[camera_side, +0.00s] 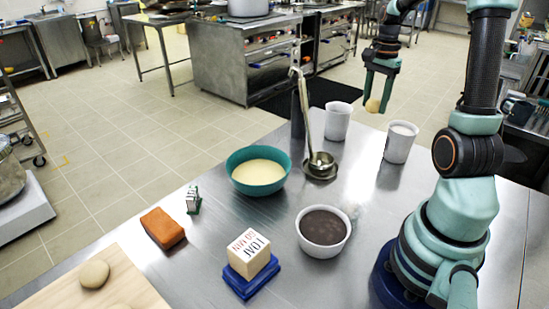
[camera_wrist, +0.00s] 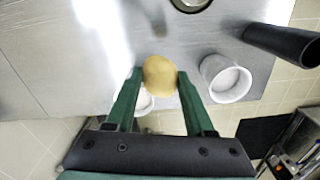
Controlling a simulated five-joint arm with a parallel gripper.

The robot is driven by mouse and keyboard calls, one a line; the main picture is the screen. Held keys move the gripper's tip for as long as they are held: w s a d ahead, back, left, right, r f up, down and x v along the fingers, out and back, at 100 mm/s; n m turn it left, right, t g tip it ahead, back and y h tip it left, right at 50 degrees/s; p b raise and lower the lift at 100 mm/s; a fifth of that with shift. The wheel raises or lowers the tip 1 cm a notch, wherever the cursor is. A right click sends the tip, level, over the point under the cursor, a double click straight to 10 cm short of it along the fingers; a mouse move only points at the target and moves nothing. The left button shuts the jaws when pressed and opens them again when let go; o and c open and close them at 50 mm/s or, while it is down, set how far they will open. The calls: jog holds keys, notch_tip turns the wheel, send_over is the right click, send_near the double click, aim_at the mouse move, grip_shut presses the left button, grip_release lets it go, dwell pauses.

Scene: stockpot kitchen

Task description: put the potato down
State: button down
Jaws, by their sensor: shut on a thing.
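The potato (camera_wrist: 159,76) is round and yellow-tan, held between the two green fingertips of my gripper (camera_wrist: 158,84) in the wrist view. In the side view my gripper (camera_side: 375,98) hangs at the upper right with the small potato (camera_side: 372,106) at its tips. The gripper is shut on the potato and points downward. The potato appears to be in the air, near the far edge of the steel table (camera_side: 215,240), behind the two white cups. How high it is above the table I cannot tell.
Two white cups (camera_side: 338,121) (camera_side: 400,142) stand near the gripper. A ladle (camera_side: 319,163), a dark cylinder (camera_side: 297,115), a teal bowl (camera_side: 240,178) and a white bowl (camera_side: 323,250) stand nearby. A lettered block (camera_side: 250,256), an orange-brown block (camera_side: 162,228) and a wooden board (camera_side: 125,265) are in front.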

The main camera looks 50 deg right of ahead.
aim_at(361, 163)
notch_tip(361, 163, down, 18)
jog(key=shift+r, duration=0.2)
jog(key=shift+f, duration=0.1)
dwell(0.3)
jog(key=shift+c, duration=1.4)
grip_release()
notch_tip(361, 163, up, 11)
jog(key=w+a+r+n+t+h, duration=0.1)
jog(key=w+a+r+n, duration=0.1)
jog(key=a+r+n, duration=0.4)
jog(key=w+a+r+n+t, duration=0.1)
jog(key=w+a+r+n, duration=0.2)
jog(key=a, duration=0.4)
jog(key=s+a+r+n+t, duration=0.1)
jog(key=a+r+n, duration=0.1)
jog(key=a+n, duration=0.3)
jog(key=s+a+r+n+t+y, duration=0.1)
jog(key=s+a+r+n+t, duration=0.1)
jog(key=a+n, duration=0.4)
jog(key=a, duration=0.5)
jog(key=shift+s+r+t, duration=0.2)
jog(key=shift+r+t, duration=0.1)
jog(key=shift+r, duration=0.05)
